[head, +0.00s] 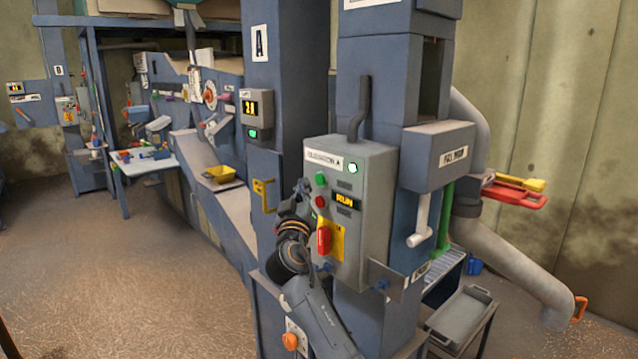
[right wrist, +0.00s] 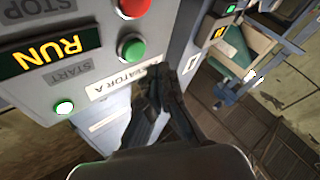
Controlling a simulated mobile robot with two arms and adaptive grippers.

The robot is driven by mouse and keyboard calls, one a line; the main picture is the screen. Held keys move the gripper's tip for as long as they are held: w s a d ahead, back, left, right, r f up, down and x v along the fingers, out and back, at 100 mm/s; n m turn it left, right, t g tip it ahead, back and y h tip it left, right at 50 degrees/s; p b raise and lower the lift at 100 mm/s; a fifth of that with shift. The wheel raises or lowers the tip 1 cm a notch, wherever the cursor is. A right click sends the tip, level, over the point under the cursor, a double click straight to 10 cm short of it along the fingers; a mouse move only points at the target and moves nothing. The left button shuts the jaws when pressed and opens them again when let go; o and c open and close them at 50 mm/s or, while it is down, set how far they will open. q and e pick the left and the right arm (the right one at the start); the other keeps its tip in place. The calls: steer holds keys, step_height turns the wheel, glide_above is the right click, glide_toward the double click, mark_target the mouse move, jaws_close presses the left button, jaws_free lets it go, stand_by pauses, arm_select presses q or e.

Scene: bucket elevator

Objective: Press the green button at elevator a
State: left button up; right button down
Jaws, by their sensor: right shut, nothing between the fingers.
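The grey control box (head: 372,215) labelled for elevator A stands on the blue column. Its green button (head: 321,179) is at the upper left of the front, above a red button (head: 320,201). In the right wrist view the green button (right wrist: 133,48) is near the upper middle. A display reads RUN (head: 345,200), and a green lamp (head: 353,168) is lit at the top right of the box. My right gripper (head: 302,187) is shut and empty, just left of the green button. In the wrist view its fingers (right wrist: 165,82) point toward the box's label end. Contact with the button is not visible. My left gripper is out of view.
A red switch (head: 323,238) on a yellow plate sits low on the box. A yellow handle (head: 264,195) is on the post at left. A grey pipe (head: 515,270) runs down at right. Open floor (head: 120,270) lies at left.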

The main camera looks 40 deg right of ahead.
steer(key=shift+s+a+b, duration=0.1)
steer(key=shift+a+b, duration=0.3)
steer(key=shift+a, duration=1.3)
steer(key=s+a+f+n+g+y, duration=0.1)
steer(key=a+f+n+g+y, duration=0.2)
steer(key=f, duration=1.8)
steer(key=a+f+n+g+y, duration=0.1)
steer(key=a+f+n+y, duration=0.4)
steer(key=f, duration=1.6)
steer(key=s+a+f+m+g+y, duration=0.1)
steer(key=s+a+f+g+y, duration=0.1)
steer(key=s+f, duration=0.7)
steer(key=s+a+f+g+y, duration=0.2)
steer(key=s+f, duration=0.3)
steer(key=f, duration=0.7)
steer(key=s+a+f+g+y, duration=0.1)
steer(key=s+a+f+g, duration=0.15)
steer(key=s+f, duration=1.1)
steer(key=s+a+f+g, duration=0.1)
steer(key=s+f+g, duration=0.1)
steer(key=s, duration=1.4)
steer(key=s+a+f+m+g+y, duration=0.1)
steer(key=s+f, duration=0.4)
steer(key=s, duration=1.1)
steer(key=shift+a+m+g, duration=0.3)
steer(key=shift+a+g, duration=0.15)
steer(key=shift+g, duration=0.3)
